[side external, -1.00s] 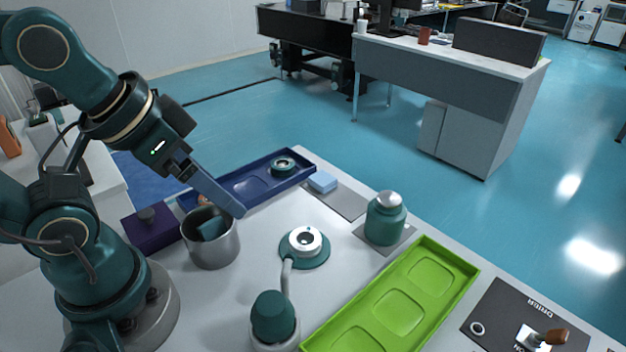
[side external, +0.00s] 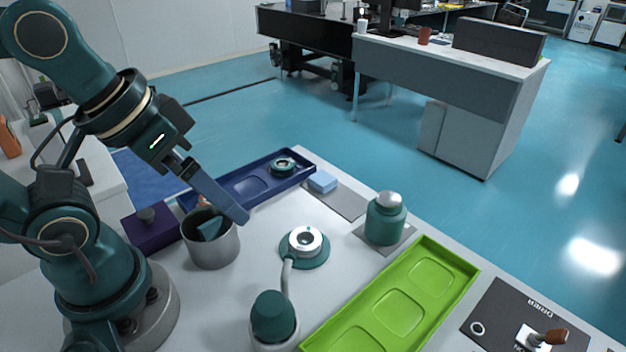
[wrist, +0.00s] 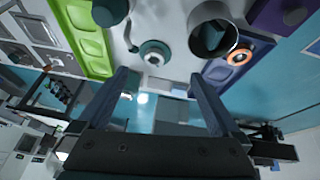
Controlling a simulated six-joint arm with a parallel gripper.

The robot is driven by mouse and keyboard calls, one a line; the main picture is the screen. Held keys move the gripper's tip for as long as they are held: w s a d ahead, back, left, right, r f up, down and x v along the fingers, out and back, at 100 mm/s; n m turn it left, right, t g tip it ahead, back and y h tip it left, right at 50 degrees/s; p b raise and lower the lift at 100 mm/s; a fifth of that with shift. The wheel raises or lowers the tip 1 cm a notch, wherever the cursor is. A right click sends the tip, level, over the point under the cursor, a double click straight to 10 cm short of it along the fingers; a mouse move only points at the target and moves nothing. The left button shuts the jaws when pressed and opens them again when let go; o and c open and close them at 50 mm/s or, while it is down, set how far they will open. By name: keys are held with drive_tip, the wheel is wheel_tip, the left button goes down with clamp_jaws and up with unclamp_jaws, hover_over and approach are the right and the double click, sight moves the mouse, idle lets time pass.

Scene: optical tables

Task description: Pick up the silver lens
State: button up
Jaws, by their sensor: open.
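A silver ring-shaped lens (side external: 304,241) sits on a round teal base in the middle of the white table. It also shows in the wrist view (wrist: 154,56), between and beyond the fingertips. A second teal ringed piece with a silvery rim (side external: 284,164) lies at the far end of the blue tray; I cannot tell which one is the task's lens. My gripper (side external: 243,214) is above the table, left of the central lens and apart from it. In the wrist view my gripper (wrist: 158,76) has its two blue fingers wide apart with nothing between them.
A metal cup (side external: 211,246) with a teal item inside stands below my fingers. A teal bottle (side external: 386,222) and green tray (side external: 335,331) are to the right.

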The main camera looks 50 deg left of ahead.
drive_tip(key=d+n+g+h, duration=0.1)
drive_tip(key=d+n+g, duration=0.1)
drive_tip(key=n+g+h, duration=0.2)
drive_tip(key=n+h, duration=0.9)
drive_tip(key=n, duration=0.3)
hover_over(302, 237)
drive_tip(key=s+a, duration=0.2)
drive_tip(key=a, duration=0.2)
drive_tip(key=f, duration=0.2)
drive_tip(key=a+f+n, duration=0.1)
drive_tip(key=f, duration=0.2)
drive_tip(key=a+f+n+t, duration=0.1)
drive_tip(key=f, duration=0.3)
drive_tip(key=f+n, duration=0.1)
drive_tip(key=f, duration=0.3)
drive_tip(key=shift+w+a+f+h, duration=0.25)
drive_tip(key=shift+w+a+h, duration=0.1)
drive_tip(key=shift+a+h, duration=0.05)
drive_tip(key=shift+t, duration=0.3)
drive_tip(key=shift+x, duration=3.3)
drive_tip(key=c, duration=1.4)
drive_tip(key=shift+c, duration=0.2)
